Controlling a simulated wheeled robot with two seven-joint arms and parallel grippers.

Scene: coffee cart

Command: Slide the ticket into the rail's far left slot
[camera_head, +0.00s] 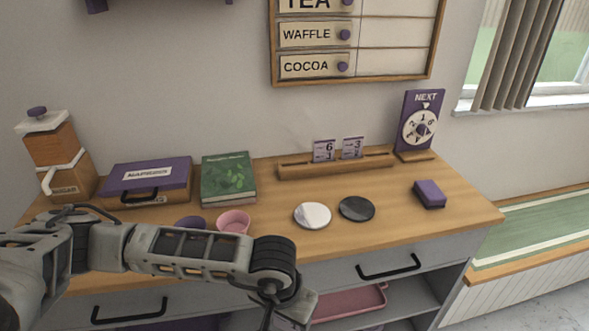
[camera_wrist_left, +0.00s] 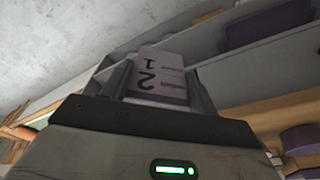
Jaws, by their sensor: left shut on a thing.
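The wooden rail (camera_head: 375,161) stands at the back of the cart top. Two purple and white tickets stand upright in it, one marked 6 (camera_head: 323,151) and one marked 3 (camera_head: 352,148). The left end of the rail is bare. My left gripper (camera_head: 278,315) is low at the bottom edge of the head view, in front of the drawers and below the counter top. In the left wrist view the gripper (camera_wrist_left: 160,92) is shut on a white and purple ticket (camera_wrist_left: 158,76) with a 2 and a 1. The ticket is not discernible in the head view. My right gripper is out of view.
A white disc (camera_head: 312,215) and a dark disc (camera_head: 357,209) lie in front of the rail. A green book (camera_head: 228,178) is left of it, and a NEXT dial stand (camera_head: 420,125) is at its right. A pink cup (camera_head: 234,221) is near the front edge.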

